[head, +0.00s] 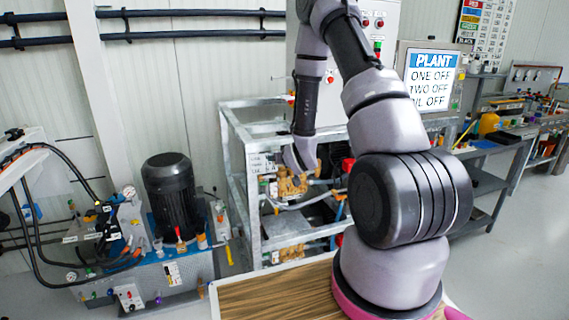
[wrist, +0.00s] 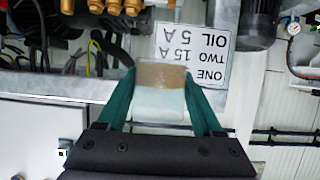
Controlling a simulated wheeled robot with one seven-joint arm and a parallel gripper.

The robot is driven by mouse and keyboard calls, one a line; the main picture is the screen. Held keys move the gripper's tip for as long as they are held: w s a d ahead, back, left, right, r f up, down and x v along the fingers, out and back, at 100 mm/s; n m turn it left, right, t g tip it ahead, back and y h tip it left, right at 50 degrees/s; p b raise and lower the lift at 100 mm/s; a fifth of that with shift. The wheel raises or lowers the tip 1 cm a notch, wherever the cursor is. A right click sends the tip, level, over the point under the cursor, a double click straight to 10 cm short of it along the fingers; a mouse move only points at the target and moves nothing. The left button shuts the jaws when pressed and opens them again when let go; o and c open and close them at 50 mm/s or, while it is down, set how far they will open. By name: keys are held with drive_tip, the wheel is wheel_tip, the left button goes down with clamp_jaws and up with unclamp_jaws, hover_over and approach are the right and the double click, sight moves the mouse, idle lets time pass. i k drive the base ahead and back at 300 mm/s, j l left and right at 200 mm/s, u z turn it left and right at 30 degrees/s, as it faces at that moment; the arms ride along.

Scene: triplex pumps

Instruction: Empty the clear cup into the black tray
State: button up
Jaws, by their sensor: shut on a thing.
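In the wrist view my gripper (wrist: 160,82) is shut on the clear cup (wrist: 158,104), which sits between its two green fingers. A brown band (wrist: 162,75) shows at the cup's far end, and the part nearer my palm looks pale and see-through. I cannot tell for sure how far the cup is tilted. In the head view my arm reaches over to the metal frame. The fingers and cup cannot be made out there. I cannot pick out the black tray with certainty in either view.
A metal frame (head: 243,180) with brass fittings (head: 291,184) stands at my arm's end. A sign (wrist: 192,52) appears upside down behind the cup. A black motor (head: 172,195) stands on the left unit. A wooden tabletop (head: 270,296) is in front, bare where visible.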

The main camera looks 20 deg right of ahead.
sight(506, 139)
drive_tip(key=i+j+z, duration=0.1)
drive_tip(key=z, duration=1.95)
drive_tip(key=j+z, duration=0.1)
drive_tip(key=j, duration=0.45)
drive_tip(key=i, duration=0.05)
